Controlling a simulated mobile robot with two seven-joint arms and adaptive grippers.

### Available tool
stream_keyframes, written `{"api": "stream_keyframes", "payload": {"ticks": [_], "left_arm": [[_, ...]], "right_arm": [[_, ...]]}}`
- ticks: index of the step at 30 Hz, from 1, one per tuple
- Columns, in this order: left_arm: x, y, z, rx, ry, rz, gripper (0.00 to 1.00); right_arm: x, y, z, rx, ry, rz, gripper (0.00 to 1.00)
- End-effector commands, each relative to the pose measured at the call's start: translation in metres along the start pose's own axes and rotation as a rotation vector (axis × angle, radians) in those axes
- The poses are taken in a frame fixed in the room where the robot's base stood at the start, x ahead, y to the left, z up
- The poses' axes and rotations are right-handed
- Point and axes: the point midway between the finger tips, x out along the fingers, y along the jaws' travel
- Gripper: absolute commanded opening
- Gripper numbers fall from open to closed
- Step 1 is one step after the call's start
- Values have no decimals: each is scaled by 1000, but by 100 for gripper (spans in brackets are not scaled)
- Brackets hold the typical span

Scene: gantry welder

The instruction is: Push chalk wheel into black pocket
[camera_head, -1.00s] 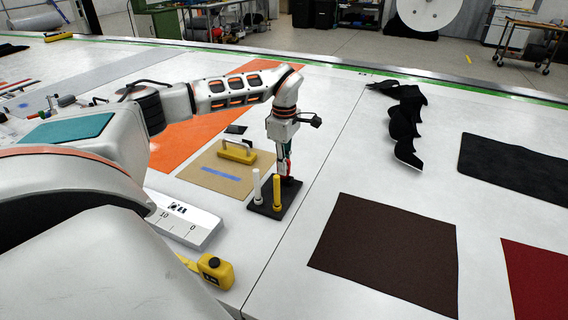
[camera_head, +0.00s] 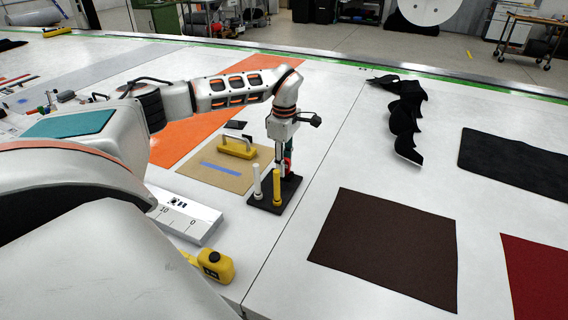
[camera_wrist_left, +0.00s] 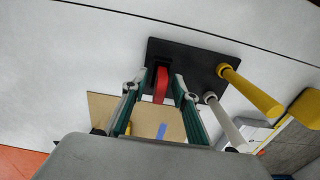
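A red wheel-like piece (camera_head: 288,165), which I take for the chalk wheel, stands on edge at the back of a black base (camera_head: 264,206). In the left wrist view the wheel (camera_wrist_left: 161,84) sits between my left fingers, at a dark slot in the base (camera_wrist_left: 190,58), which I take for the pocket. How deep it sits is hidden. My left gripper (camera_head: 286,170) points down over the base. In the wrist view its fingers (camera_wrist_left: 165,78) stand apart on both sides of the wheel, with gaps showing. My right gripper is not in view.
A white peg (camera_head: 257,182) and a yellow peg (camera_head: 277,187) rise from the base's front. A beige board (camera_head: 205,180) with a yellow-handled tool (camera_head: 238,150) lies to the left. A yellow tape measure (camera_head: 215,266) is nearer.

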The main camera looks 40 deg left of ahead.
Motion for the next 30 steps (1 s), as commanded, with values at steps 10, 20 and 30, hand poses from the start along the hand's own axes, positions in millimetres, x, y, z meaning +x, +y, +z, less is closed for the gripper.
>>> {"api": "stream_keyframes", "payload": {"ticks": [10, 20, 30], "left_arm": [[-37, 1, 0, -1, -1, 6, 29], [-100, 1, 0, -1, 0, 3, 29], [-120, 0, 0, 0, 0, -1, 29]], "right_arm": [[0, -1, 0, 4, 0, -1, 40], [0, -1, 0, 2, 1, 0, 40], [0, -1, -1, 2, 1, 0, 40]]}}
